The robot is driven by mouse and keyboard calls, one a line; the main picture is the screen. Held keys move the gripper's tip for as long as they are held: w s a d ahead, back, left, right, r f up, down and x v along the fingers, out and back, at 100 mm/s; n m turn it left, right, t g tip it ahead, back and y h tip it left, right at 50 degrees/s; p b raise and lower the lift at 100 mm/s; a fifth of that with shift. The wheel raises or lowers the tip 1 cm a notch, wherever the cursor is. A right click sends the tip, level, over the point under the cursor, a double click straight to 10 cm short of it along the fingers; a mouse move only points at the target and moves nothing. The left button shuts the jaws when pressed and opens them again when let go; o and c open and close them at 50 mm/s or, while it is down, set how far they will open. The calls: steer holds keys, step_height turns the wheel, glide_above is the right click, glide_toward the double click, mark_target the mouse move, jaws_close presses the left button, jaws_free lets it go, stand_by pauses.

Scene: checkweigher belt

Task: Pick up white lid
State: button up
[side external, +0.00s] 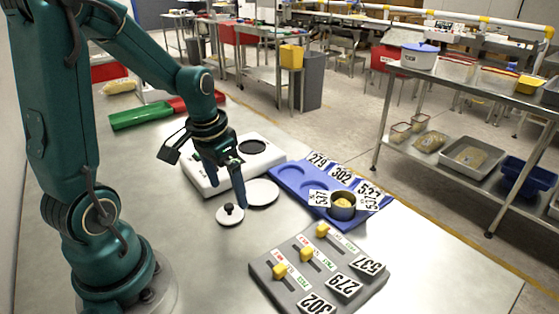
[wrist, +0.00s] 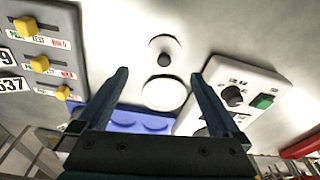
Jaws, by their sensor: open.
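The white lid (side external: 226,219), a small round disc with a black knob on top, lies flat on the table in the side view. In the wrist view the lid (wrist: 153,44) is at upper centre, beyond the fingertips, with its dark knob near its lower edge. My gripper (side external: 227,192) is open and empty, pointing down above the table close to the lid. In the wrist view its two fingers (wrist: 160,73) stand wide apart, with the lid between their lines. A plain white disc (side external: 262,193) lies beside the lid, and also shows in the wrist view (wrist: 163,94).
A white control box (side external: 212,182) is behind the lid. A blue tray (side external: 289,188) holds number cards and a dark cup (side external: 342,213) with yellow contents. A grey panel (side external: 325,258) with yellow sliders is in front. Bare table lies left of the panel.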

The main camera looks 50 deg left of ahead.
mark_target(228, 206)
steer(key=shift+s+a+f, duration=0.3)
steer(key=shift+f, duration=0.3)
steer(key=shift+w+f, duration=0.15)
steer(key=shift+f, duration=1)
steer(key=shift+w+f, duration=0.15)
steer(key=shift+f, duration=1)
